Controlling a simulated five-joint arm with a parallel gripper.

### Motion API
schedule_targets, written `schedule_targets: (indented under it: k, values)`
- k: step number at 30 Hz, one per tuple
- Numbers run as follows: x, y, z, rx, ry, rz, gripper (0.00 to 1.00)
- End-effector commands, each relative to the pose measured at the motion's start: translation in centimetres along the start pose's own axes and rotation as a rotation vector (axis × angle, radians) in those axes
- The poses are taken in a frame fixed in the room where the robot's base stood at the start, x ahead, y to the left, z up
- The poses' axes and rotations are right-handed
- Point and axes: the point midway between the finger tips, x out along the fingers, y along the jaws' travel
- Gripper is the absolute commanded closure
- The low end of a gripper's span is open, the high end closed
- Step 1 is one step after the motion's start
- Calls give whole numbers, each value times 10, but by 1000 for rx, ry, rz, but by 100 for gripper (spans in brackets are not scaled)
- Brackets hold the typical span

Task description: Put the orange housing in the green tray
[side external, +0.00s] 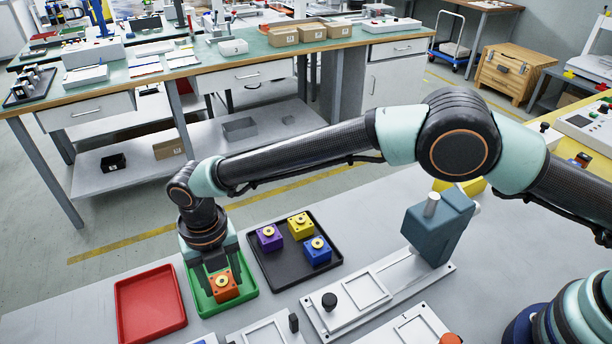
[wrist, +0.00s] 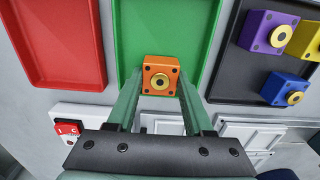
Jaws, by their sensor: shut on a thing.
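The orange housing (side external: 224,287) is a small block with a round brass-coloured centre. It is between the fingers of my gripper (side external: 218,272), which is shut on it. In the side view the housing is over the front part of the green tray (side external: 250,284).
A red tray (side external: 150,304) lies to the left. A black tray (side external: 276,275) to the right holds purple (side external: 269,238), yellow (side external: 300,227) and blue (side external: 317,251) housings. A metal fixture (side external: 375,288) with a teal upright block (side external: 437,228) stands further right.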

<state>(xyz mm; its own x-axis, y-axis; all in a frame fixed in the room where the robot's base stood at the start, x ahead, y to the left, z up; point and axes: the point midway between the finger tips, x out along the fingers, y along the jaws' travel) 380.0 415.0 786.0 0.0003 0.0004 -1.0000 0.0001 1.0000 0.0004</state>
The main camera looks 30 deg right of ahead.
Motion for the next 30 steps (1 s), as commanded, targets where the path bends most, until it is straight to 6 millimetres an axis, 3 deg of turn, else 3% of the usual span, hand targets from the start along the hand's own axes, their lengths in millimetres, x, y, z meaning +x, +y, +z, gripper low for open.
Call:
schedule_targets:
  k: [4, 5, 6, 7, 20, 30]
  values:
    - [3, 0, 0, 0, 0, 0, 100]
    - [3, 0, 0, 0, 0, 0, 41]
    - [3, 0, 0, 0, 0, 0, 25]
    - [3, 0, 0, 0, 0, 0, 18]
    - [-5, 0, 0, 0, -1, 1, 18]
    - [-70, 1, 1, 0, -3, 3, 18]
